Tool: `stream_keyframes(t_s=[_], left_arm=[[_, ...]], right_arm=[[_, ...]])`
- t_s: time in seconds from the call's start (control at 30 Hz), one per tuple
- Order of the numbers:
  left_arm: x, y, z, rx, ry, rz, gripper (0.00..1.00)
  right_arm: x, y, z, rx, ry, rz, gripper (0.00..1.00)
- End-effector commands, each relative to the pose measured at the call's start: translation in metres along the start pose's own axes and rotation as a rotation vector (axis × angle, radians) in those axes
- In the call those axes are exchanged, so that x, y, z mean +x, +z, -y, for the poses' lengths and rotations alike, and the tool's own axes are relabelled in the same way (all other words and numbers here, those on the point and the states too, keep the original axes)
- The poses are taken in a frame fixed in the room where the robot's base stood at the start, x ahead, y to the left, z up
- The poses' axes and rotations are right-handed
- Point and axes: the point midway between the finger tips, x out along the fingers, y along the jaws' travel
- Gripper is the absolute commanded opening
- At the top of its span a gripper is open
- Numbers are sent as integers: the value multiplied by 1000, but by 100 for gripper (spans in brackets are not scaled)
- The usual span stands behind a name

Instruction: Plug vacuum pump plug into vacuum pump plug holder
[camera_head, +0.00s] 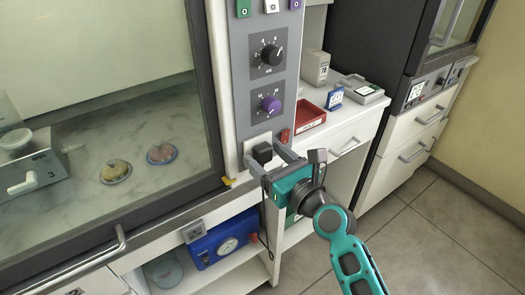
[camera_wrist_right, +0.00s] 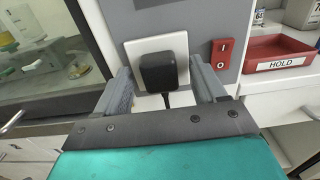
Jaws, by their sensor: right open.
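The black vacuum pump plug (camera_head: 262,152) is at a white square holder plate (camera_wrist_right: 133,50) low on the grey control panel. The plug also shows in the right wrist view (camera_wrist_right: 158,74), in front of the plate, with a dark cable running down from it. Whether it is fully seated I cannot tell. My right gripper (camera_head: 265,157) is open, its two grey fingers on either side of the plug. In the right wrist view a gap shows between each finger and the plug. My left gripper is not in view.
A blue pump with a round gauge (camera_head: 228,245) stands on the shelf below. A red switch (camera_wrist_right: 221,53) is right of the plate. A red HOLD tray (camera_head: 310,118) sits on the counter. The cabinet glass (camera_head: 95,95) is at left.

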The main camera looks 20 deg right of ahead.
Motion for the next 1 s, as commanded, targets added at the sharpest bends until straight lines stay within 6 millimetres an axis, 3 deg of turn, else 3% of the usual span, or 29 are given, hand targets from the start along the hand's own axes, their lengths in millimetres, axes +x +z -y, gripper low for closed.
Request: stream_keyframes(t_s=[1.0], left_arm=[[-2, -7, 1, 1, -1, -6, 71]], right_arm=[[0, -1, 0, 0, 0, 0, 70]])
